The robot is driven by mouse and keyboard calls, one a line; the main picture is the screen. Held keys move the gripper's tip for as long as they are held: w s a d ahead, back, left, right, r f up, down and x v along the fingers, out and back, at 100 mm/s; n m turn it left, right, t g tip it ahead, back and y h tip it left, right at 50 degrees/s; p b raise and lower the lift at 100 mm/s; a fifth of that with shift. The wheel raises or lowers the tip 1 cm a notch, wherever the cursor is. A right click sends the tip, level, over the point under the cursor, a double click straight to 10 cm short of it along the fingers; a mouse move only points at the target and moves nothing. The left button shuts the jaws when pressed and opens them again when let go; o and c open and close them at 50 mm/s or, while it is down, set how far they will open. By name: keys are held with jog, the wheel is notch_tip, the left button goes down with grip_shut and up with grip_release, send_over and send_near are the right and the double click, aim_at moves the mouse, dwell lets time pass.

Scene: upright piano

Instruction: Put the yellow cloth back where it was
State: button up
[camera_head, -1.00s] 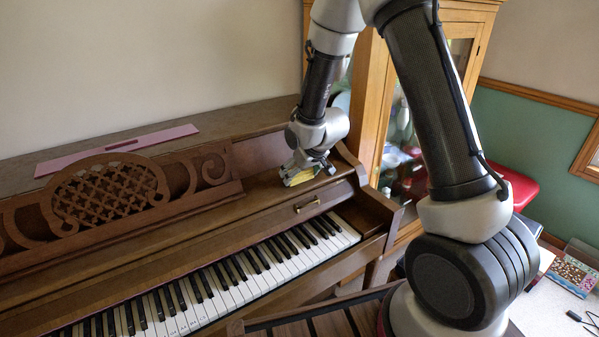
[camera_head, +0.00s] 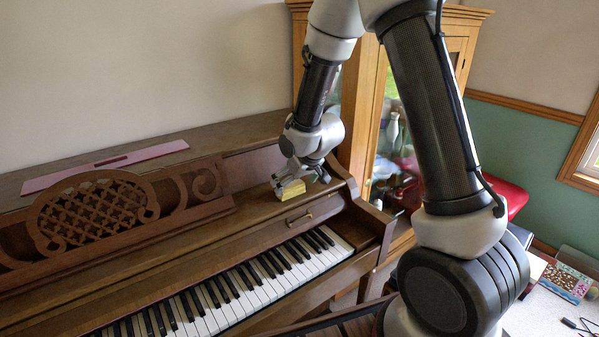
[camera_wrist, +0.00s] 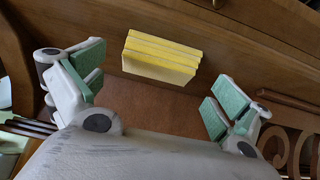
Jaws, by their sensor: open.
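The yellow cloth (camera_head: 291,191) is a folded, layered block on the piano's wooden ledge, near its right end. In the wrist view the cloth (camera_wrist: 160,58) lies ahead of the fingers, between their lines, with clear gaps on both sides. My gripper (camera_head: 301,181) is just above and behind the cloth and partly covers it in the head view. In the wrist view its green-padded fingers (camera_wrist: 157,82) are spread wide, with nothing held.
The upright piano's keys (camera_head: 245,290) lie below the ledge. Left of the cloth is a carved music rest (camera_head: 95,215). A pink strip (camera_head: 105,165) lies on the piano top. A wood-and-glass cabinet (camera_head: 365,100) stands close to the right of my gripper.

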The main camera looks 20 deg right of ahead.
jog(key=s+d+r+m+h, duration=0.1)
jog(key=s+d+r, duration=0.55)
jog(key=r, duration=0.25)
jog(key=s+d+r+m+h, duration=0.1)
jog(key=s+d+r+h, duration=0.1)
jog(key=s+d+r, duration=0.45)
jog(key=s+r+g, duration=0.1)
jog(key=s+r, duration=0.2)
jog(key=s, duration=0.6)
jog(key=s+d+r+m+g+y, duration=0.1)
jog(key=s+r, duration=0.3)
jog(key=s, duration=0.6)
jog(key=shift+s+d, duration=0.15)
jog(key=shift+s, duration=0.15)
